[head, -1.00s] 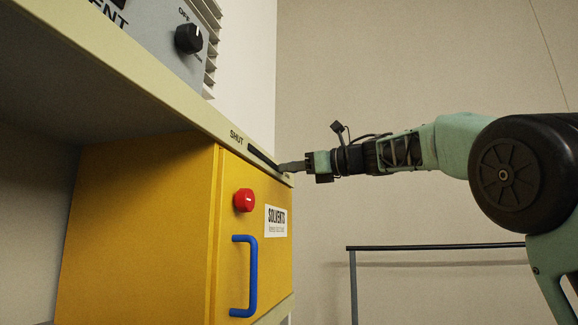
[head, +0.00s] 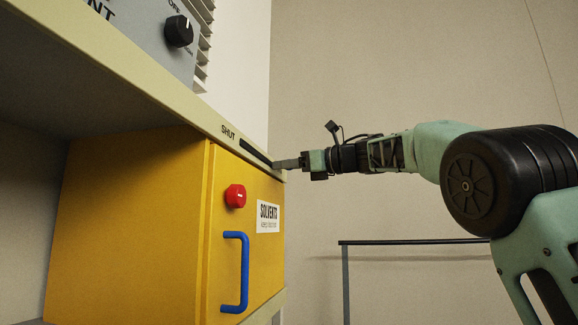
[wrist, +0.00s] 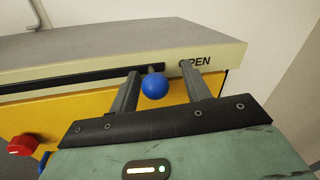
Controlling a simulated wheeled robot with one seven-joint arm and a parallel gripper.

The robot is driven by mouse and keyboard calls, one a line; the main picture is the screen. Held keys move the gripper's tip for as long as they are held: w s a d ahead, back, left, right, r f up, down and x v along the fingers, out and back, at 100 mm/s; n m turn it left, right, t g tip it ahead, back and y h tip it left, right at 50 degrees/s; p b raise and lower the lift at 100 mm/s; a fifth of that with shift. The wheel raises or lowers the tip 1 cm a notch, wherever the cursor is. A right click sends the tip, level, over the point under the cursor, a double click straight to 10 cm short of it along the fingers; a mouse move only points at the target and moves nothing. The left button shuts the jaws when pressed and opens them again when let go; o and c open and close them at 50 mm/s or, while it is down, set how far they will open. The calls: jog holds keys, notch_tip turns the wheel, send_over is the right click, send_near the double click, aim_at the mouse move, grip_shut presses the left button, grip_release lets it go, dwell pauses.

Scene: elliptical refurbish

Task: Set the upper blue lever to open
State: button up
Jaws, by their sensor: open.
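The upper blue lever shows as a round blue knob (wrist: 154,87) on a short dark stem in the wrist view. It stands at the right end of a dark slot (wrist: 75,79) in the shelf's front edge, beside the word OPEN. My gripper (wrist: 160,72) is open, with one finger on each side of the knob; I cannot tell whether either finger touches it. In the head view my gripper (head: 287,163) is at the far end of the slot (head: 255,151), away from the word SHUT. The knob is hidden there.
A grey panel with a black dial (head: 179,31) stands above. A dark rail (head: 430,242) is at the back right.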

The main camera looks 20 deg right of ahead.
jog(key=b+v, duration=0.7)
jog(key=v, duration=1)
jog(key=shift+s+b, duration=0.2)
jog(key=shift+b, duration=0.1)
jog(key=shift+d, duration=0.15)
